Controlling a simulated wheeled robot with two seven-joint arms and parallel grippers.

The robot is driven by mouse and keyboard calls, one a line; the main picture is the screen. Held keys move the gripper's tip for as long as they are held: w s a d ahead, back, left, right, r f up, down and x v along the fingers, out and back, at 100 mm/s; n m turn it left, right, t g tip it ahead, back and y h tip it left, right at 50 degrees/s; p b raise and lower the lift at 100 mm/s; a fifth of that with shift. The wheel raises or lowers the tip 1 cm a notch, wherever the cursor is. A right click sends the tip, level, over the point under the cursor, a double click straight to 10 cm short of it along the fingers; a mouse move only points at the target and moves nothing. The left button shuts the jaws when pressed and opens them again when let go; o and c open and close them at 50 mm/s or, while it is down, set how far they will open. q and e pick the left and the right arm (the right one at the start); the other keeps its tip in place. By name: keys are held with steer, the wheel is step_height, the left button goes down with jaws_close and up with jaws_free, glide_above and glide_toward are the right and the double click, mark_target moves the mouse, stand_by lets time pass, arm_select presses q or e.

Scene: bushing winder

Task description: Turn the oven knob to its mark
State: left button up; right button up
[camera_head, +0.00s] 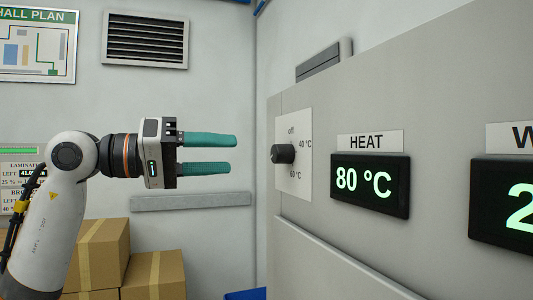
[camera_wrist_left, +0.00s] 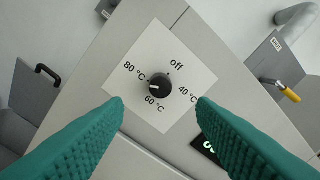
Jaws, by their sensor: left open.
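The oven knob (camera_head: 284,154) is a black dial on a white plate (camera_head: 306,180) on the grey panel. In the left wrist view the knob (camera_wrist_left: 160,88) sits amid the marks off, 40, 60 and 80 °C. Its white pointer line points left, between the 80 °C and 60 °C marks. My left gripper (camera_head: 233,155) is open and empty, its teal fingers level and pointing at the knob, with a clear gap before it. In the left wrist view the fingertips (camera_wrist_left: 160,100) lie either side of the knob, not touching it. My right gripper is not in view.
A display (camera_head: 370,185) under the HEAT label (camera_head: 366,142) reads 80 °C, right of the knob plate. Another display (camera_head: 505,200) is cut off at the right edge. Cardboard boxes (camera_head: 105,250) stand at lower left. The space between fingertips and knob is free.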

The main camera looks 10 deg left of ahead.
mark_target(274, 155)
arm_select(q)
steer(key=p+x, duration=0.1)
steer(key=x, duration=0.7)
steer(key=shift+w+d, duration=0.1)
steer(key=shift+d, duration=0.15)
steer(key=c, duration=1)
steer(key=shift+o, duration=0.2)
